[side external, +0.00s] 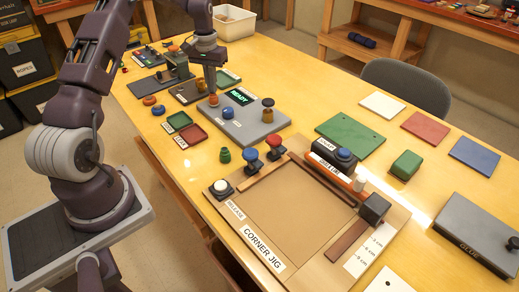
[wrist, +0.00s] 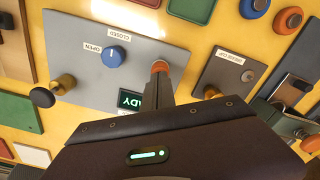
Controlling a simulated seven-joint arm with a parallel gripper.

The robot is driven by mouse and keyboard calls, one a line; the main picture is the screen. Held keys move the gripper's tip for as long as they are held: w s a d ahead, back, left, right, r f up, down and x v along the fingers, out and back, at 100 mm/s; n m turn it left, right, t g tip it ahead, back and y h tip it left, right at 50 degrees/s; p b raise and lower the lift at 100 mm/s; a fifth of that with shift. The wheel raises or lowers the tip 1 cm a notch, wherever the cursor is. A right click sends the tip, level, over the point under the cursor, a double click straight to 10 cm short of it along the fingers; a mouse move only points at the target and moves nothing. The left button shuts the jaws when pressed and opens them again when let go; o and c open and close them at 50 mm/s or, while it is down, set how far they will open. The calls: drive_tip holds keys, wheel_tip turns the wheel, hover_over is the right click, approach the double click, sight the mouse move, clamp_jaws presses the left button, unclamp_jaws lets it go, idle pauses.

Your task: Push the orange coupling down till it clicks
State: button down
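The orange coupling (side external: 213,99) stands on a grey plate (side external: 262,131) in the middle of the table. In the wrist view the coupling (wrist: 160,66) shows just beyond my fingertips. My gripper (side external: 210,88) points down right over it. The fingers (wrist: 159,88) appear as one narrow column, so they look shut. I cannot tell whether the tips touch the coupling, and part of it is hidden behind them. The plate's display (side external: 240,96) reads READY in green; in the wrist view my gripper partly covers it.
The plate also has a blue dial (wrist: 113,56) marked OPEN and CLOSED and a brass post with a dark knob (side external: 268,108). Beside it are a board with a brown-orange knob (wrist: 212,92), red and green trays (side external: 190,134), and a corner jig (side external: 300,215) in front.

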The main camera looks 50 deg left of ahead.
drive_tip(key=shift+f, duration=0.2)
idle(0.3)
drive_tip(key=shift+r, duration=2.6)
